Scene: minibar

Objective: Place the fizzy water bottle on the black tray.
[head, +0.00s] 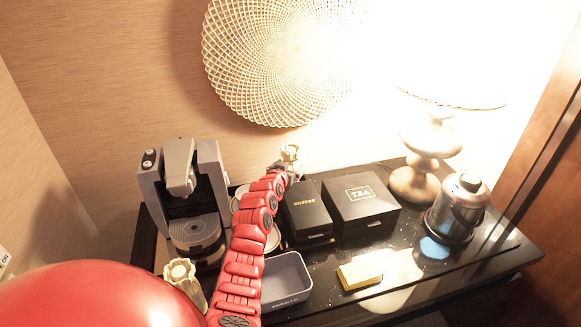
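My red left arm rises from the bottom of the head view. It reaches over the dark counter to the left gripper (290,157), which is small and pale and stands in front of the wall, above the back edge of the counter. Its fingers are too small and overexposed to show whether they are open or shut, or hold anything. A dark grey, shallow rectangular tray (300,299) lies near the counter's front, just right of my arm, and looks empty. I cannot make out the fizzy water bottle. My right gripper is not in view.
A coffee machine (183,188) stands left. Two black boxes (361,196) stand behind the tray. A yellowish block (360,274) lies right of it. A lamp (425,150) and a metal pot (460,205) stand at right. A pale ribbed knob-like piece (183,272) shows lower left.

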